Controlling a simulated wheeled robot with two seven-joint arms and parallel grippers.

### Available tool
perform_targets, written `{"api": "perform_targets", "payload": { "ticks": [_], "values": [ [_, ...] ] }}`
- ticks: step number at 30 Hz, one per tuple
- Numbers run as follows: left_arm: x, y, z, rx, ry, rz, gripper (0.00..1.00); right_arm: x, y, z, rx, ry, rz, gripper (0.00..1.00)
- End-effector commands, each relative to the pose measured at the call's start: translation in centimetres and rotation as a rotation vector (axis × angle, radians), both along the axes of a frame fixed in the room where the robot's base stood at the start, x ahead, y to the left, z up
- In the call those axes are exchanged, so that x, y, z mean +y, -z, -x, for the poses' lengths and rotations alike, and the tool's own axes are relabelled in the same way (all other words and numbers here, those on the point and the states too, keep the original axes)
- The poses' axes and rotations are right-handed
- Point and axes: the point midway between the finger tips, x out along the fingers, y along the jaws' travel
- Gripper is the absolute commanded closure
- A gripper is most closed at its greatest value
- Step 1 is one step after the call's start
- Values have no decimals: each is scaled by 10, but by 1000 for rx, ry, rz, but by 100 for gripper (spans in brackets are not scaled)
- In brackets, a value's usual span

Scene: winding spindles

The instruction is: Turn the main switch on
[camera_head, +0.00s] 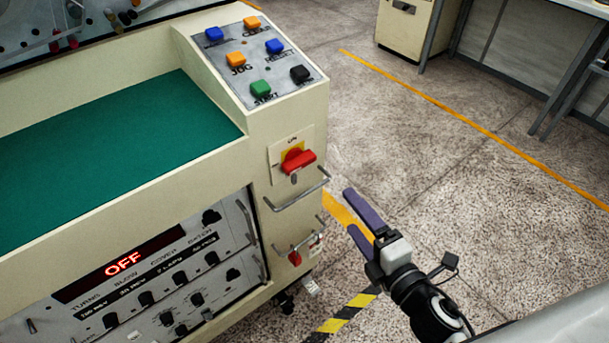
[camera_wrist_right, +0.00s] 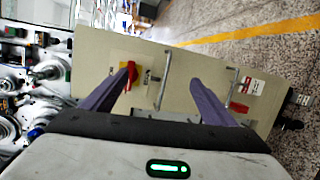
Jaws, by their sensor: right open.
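The main switch (camera_head: 298,162) is a red rotary handle on a yellow plate, on the cream machine's end face, with "ON" printed above it. It also shows in the right wrist view (camera_wrist_right: 131,75), partly covered by one finger. The display (camera_head: 124,262) on the machine's front reads "OFF" in red. My right gripper (camera_head: 353,211) is open and empty, to the right of the switch and lower in the head view, apart from it. In the right wrist view its purple fingers (camera_wrist_right: 163,75) are spread, the left one overlapping the switch. My left gripper is not in view.
A metal handle bar (camera_head: 298,192) sticks out just below the switch, with a smaller red part (camera_head: 295,258) lower down. A button panel (camera_head: 257,62) is on top of the machine. The speckled floor (camera_head: 430,180) to the right is clear.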

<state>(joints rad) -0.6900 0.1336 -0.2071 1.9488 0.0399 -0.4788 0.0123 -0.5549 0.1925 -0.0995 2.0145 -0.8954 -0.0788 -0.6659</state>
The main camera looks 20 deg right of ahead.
Motion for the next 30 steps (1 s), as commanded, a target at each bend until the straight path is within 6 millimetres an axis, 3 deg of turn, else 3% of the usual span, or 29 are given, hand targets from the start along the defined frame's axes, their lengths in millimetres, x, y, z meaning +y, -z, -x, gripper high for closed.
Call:
{"api": "perform_targets", "payload": {
  "ticks": [1,3,6,12,19,25,30],
  "values": [
    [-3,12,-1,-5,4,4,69,3,-8,-10,-95,-66,219,20],
    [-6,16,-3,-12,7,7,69,11,-24,-18,-206,-144,516,20],
    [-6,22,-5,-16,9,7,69,20,-37,-25,-329,-226,881,20],
    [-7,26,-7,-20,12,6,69,30,-43,-30,-450,-309,1315,20],
    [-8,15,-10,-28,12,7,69,36,-47,-47,-470,-321,1401,20],
    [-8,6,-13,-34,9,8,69,50,-48,-82,-469,-319,1394,20],
    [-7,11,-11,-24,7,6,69,59,-46,-109,-468,-321,1395,20]
  ]
}}
